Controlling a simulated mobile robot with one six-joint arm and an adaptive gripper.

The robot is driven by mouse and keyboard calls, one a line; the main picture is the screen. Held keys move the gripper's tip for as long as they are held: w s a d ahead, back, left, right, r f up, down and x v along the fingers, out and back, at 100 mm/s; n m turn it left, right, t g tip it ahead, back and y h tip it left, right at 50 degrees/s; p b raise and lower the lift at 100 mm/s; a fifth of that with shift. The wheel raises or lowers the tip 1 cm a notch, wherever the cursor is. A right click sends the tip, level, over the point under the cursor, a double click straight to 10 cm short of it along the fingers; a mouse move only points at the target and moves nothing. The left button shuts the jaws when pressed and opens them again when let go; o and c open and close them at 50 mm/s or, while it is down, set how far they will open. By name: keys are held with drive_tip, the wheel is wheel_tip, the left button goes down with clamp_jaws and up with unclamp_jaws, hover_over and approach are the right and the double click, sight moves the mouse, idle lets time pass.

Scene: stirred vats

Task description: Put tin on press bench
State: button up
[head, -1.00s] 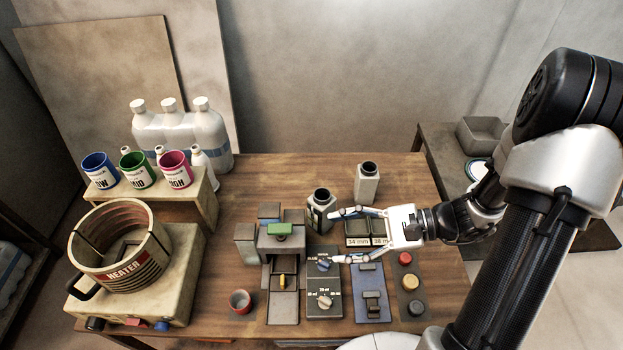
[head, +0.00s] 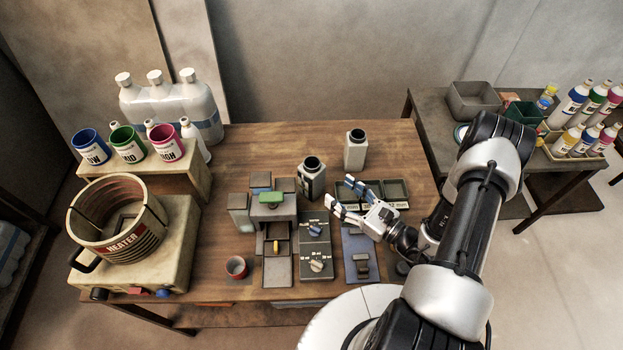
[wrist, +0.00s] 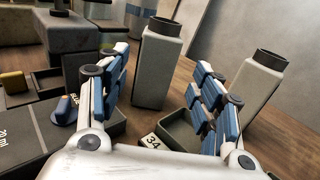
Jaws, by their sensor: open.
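My gripper (head: 343,196) is open and empty above the middle of the wooden bench (head: 215,225), its fingers pointing up and left. In the wrist view its fingers (wrist: 160,78) spread apart with a grey square bottle (wrist: 158,65) beyond the gap. The press (head: 272,205), a grey block with a green top piece, stands on this bench left of my gripper. I cannot tell for sure which thing is the tin. A small round container with a blue and white edge (head: 461,135) is partly hidden by my arm on the right side bench (head: 425,125). A small red-lined cup (head: 236,267) sits at the front.
Blue, green and pink pots (head: 128,144) stand on a raised shelf, and a heater (head: 121,225) is at the left. A second bottle (head: 355,150), a dial panel (head: 315,245) and shallow trays (head: 397,192) surround my gripper. The side bench holds a grey bin (head: 473,100) and several coloured bottles (head: 588,118).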

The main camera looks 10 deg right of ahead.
drive_tip(key=x, duration=0.5)
drive_tip(key=b+x, duration=0.1)
drive_tip(key=x, duration=0.5)
drive_tip(key=shift+w+a+r, duration=0.1)
drive_tip(key=shift+a+r, duration=0.05)
drive_tip(key=shift+r, duration=0.1)
drive_tip(key=shift+c, duration=0.5)
drive_tip(key=c, duration=0.8)
drive_tip(key=shift+c, duration=0.2)
drive_tip(key=shift+r, duration=0.1)
wheel_tip(320, 180, up, 19)
drive_tip(key=p, duration=0.4)
drive_tip(key=m+h+b, duration=0.1)
drive_tip(key=b, duration=0.5)
hover_over(320, 176)
drive_tip(key=s+a, duration=0.2)
drive_tip(key=s, duration=0.1)
wheel_tip(320, 176, down, 9)
drive_tip(key=shift+d+t, duration=0.25)
drive_tip(key=shift+t, duration=0.15)
